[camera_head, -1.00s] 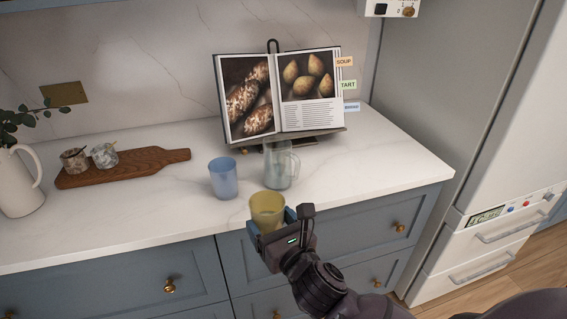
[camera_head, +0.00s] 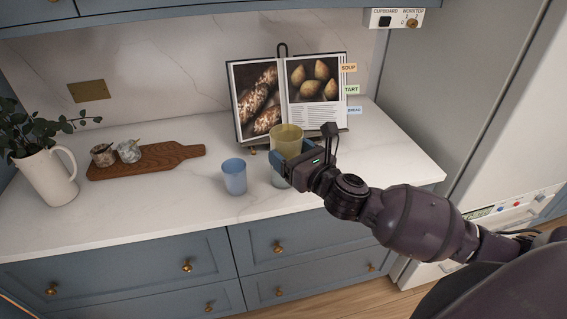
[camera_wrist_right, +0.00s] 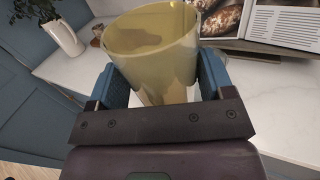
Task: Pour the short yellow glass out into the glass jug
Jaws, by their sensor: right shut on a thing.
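The short yellow glass (camera_head: 287,134) is held up in the air by my right gripper (camera_head: 290,158), whose fingers are shut on its two sides. It looks about upright. In the wrist view the yellow glass (camera_wrist_right: 150,45) stands between the blue fingers (camera_wrist_right: 163,80), with a darker patch inside. The glass jug (camera_head: 278,178) stands on the worktop, mostly hidden behind the gripper and the yellow glass; only a lower part shows. From the head the yellow glass overlaps the jug's top; I cannot tell whether it is right over the mouth. My left gripper is out of view.
A blue glass (camera_head: 233,177) stands just left of the jug. An open cookbook on a stand (camera_head: 288,100) is close behind. A wooden board (camera_head: 160,160) with two small jars and a white pitcher (camera_head: 48,178) are at the left. The worktop's front is clear.

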